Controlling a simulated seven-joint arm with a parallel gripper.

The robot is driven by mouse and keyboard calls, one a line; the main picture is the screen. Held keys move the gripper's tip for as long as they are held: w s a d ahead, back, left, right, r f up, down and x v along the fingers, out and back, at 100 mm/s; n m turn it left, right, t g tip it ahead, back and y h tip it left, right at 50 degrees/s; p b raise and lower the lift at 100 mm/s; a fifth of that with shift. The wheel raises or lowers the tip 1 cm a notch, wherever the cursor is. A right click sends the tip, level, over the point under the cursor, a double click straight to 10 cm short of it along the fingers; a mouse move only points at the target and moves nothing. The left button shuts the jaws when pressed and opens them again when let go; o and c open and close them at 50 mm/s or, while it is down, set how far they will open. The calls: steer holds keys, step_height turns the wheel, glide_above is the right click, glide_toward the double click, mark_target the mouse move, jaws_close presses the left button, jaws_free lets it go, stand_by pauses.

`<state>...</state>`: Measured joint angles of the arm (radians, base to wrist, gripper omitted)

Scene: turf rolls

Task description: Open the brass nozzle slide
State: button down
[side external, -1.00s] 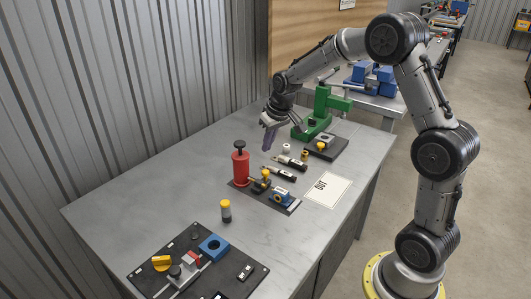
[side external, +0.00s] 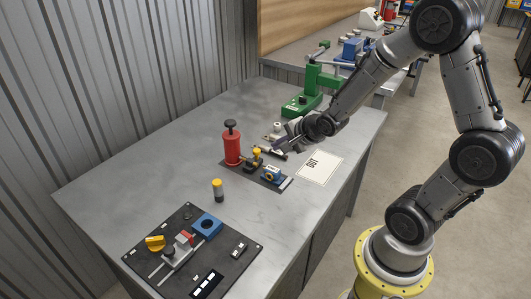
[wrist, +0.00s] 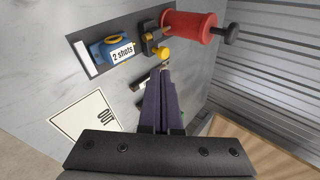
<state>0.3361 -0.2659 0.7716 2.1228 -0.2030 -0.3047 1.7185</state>
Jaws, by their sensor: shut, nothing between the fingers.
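The brass nozzle slide appears to be the small brass block with a yellow knob (side external: 256,157), on a dark plate (side external: 284,184) between a red pump cylinder (side external: 232,148) and a blue block (side external: 271,175). In the wrist view the brass part (wrist: 150,35) and its yellow knob (wrist: 162,53) lie just beyond my fingertips. My gripper (side external: 277,145) is shut and empty, its dark fingers pressed together (wrist: 163,70), apart from the knob. Whether the slide is open or closed is unclear. The blue block carries a "2 shots" label (wrist: 122,53).
Dark cylindrical tools (side external: 270,153) lie under and beside my fingers. A white "OUT" sheet (side external: 319,168) lies to the right. A yellow-capped cylinder (side external: 217,190) and a black fixture board (side external: 190,250) stand nearer the front. A green press (side external: 312,92) stands behind.

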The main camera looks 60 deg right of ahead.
mark_target(259, 152)
steer(key=x, duration=0.8)
steer(key=shift+s+d+f, duration=0.1)
steer(key=shift+s+f, duration=0.05)
steer(key=shift+f, duration=0.35)
steer(key=shift+w, duration=0.35)
steer(key=shift+w+d, duration=0.15)
steer(key=shift+w, duration=0.4)
